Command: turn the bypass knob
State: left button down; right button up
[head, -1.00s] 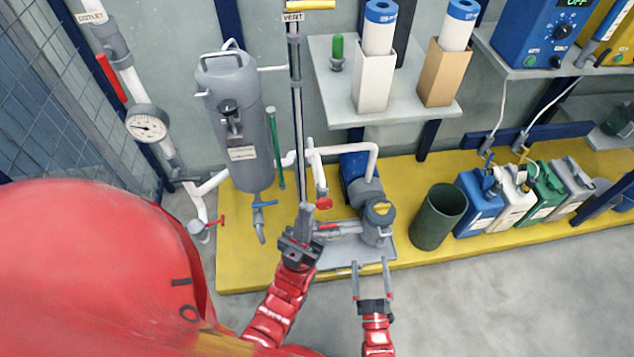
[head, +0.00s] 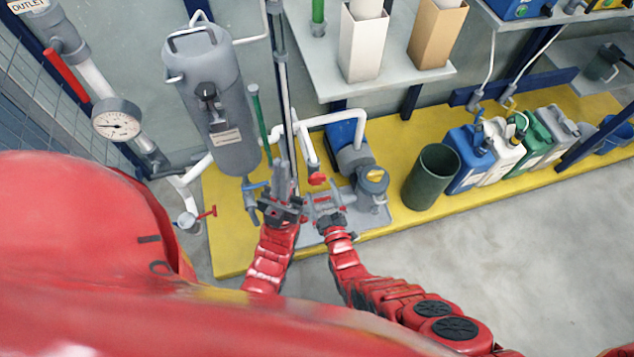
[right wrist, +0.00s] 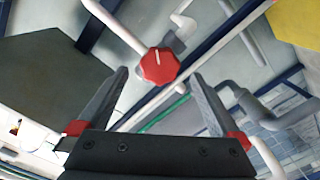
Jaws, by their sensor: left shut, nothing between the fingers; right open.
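The red knob (head: 317,179) is on the white pipe between the grey tank and the pump. In the right wrist view the knob (right wrist: 159,66) is eight-sided with a pale line on its face. No label on it can be read. My right gripper (head: 323,195) is open just below the knob in the head view. In the right wrist view the knob appears between its two fingertips, without visible contact; how deep it sits cannot be told. My left gripper (head: 282,180) is shut and empty, left of the knob, in front of the vertical pipe.
The grey tank (head: 222,120) stands to the left, with a blue-handled valve below it. The pump (head: 365,180) is close on the right. A dark green bin (head: 428,180) and several canisters stand farther right on the yellow platform (head: 395,155). A shelf (head: 390,82) hangs above.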

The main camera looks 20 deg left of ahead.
jog(key=b+x, duration=0.2)
jog(key=x, duration=0.3)
jog(key=c, duration=1.4)
jog(key=shift+o, duration=0.2)
